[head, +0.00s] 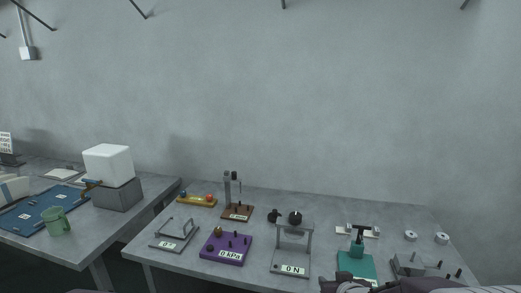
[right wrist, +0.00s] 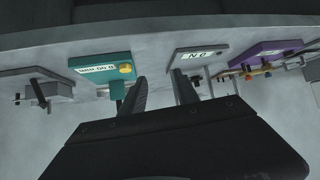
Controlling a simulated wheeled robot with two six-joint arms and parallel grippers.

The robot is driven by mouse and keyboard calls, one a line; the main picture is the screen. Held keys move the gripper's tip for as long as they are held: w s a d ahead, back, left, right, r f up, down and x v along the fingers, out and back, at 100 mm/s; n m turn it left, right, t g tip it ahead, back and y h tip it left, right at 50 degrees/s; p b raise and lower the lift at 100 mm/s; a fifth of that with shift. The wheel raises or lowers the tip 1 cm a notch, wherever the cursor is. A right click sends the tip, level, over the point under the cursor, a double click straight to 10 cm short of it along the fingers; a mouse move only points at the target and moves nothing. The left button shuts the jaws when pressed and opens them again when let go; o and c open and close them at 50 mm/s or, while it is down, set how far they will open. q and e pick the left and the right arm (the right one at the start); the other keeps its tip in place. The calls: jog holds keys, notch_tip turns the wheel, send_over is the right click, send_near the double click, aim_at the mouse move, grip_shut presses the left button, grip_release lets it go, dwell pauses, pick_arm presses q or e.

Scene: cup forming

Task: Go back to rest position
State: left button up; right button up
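My right gripper (head: 345,284) shows at the bottom edge of the head view, in front of the right table. In the right wrist view its two fingers (right wrist: 160,92) stand apart with nothing between them. Beyond the fingers are a teal device (right wrist: 100,70) and a grey stand with a display reading "0 N" (right wrist: 195,57). My left gripper is in neither view.
The right table (head: 350,205) holds a purple "0 kPa" device (head: 226,248), the grey "0 N" stand (head: 293,258), the teal device (head: 356,264) and small metal rings (head: 441,238). The left table holds a green mug (head: 57,222), a blue mat (head: 25,214) and a white block (head: 108,163).

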jog(key=s+a+f+g, duration=0.1)
jog(key=s+f+g, duration=0.35)
jog(key=s, duration=0.45)
jog(key=s+a+f+g, duration=0.1)
jog(key=s+f+g, duration=0.35)
jog(key=s, duration=0.55)
notch_tip(320, 180, up, 13)
jog(key=p, duration=1.2)
jog(key=shift+w+d+f, duration=0.15)
jog(key=shift+w+f, duration=0.05)
jog(key=shift+w, duration=0.1)
